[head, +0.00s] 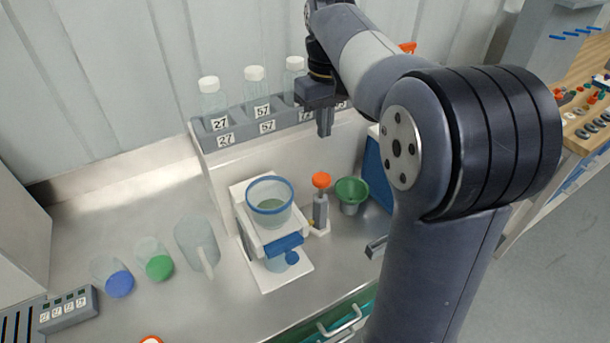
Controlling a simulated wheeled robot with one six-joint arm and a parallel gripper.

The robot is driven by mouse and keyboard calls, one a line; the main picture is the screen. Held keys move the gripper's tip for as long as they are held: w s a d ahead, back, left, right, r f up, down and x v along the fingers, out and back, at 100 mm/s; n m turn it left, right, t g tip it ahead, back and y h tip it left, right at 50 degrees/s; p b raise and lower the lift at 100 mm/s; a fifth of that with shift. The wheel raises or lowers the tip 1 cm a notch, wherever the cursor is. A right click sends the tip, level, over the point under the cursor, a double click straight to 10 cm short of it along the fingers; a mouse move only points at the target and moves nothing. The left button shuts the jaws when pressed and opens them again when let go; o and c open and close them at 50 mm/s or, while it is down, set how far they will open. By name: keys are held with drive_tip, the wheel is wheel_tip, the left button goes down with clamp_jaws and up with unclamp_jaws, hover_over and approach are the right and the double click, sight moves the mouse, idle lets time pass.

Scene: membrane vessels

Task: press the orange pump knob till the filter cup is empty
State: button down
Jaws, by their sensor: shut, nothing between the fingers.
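The orange pump knob (321,180) tops a small grey pump (320,209) just right of the filter stand. The filter cup (270,202) is a clear cup with a blue rim, upright on the white stand (292,272). A greenish layer shows inside the cup; how much liquid it holds I cannot tell. A clear vessel with a blue part sits under the cup, partly hidden by the blue clamp (285,245). My gripper (325,132) is shut and empty, pointing down above the knob and apart from it.
Behind stands a rack (226,138) with several numbered bottles, partly hidden by my arm. A green funnel (352,190) is close right of the pump.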

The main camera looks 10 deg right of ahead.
sight(321, 178)
wheel_tip(321, 178, up, 3)
drive_tip(key=shift+s+a+f+b, duration=0.1)
drive_tip(key=shift+f+b, duration=0.1)
drive_tip(key=shift+b, duration=0.35)
drive_tip(key=shift+f, duration=0.1)
wheel_tip(321, 178, down, 14)
drive_tip(key=shift+r, duration=0.1)
idle(0.4)
wheel_tip(321, 178, down, 5)
drive_tip(key=b, duration=0.2)
drive_tip(key=shift+r+b, duration=0.1)
drive_tip(key=shift+b, duration=0.2)
drive_tip(key=shift+s, duration=0.1)
